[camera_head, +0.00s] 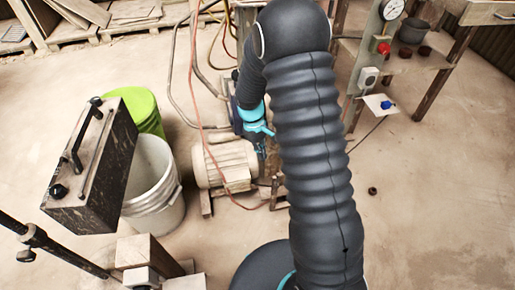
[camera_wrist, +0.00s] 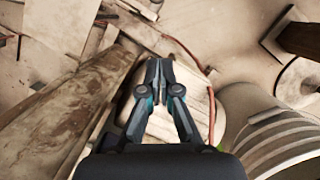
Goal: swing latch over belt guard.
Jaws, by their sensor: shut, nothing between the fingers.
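In the wrist view my gripper (camera_wrist: 158,68) is shut, with its fingertips together and nothing between them. I cannot make out the latch in either view. In the head view my dark arm hides most of the area around the guard, and my gripper's fingertips cannot be made out there.
A thin red hose (camera_head: 200,130) runs down past the motor. A white bucket (camera_head: 153,185), a green bucket (camera_head: 140,108) and a dark case (camera_head: 92,165) stand left. A stand with a gauge (camera_head: 390,9) and red button (camera_head: 383,48) is right. Floor at lower right is mostly clear.

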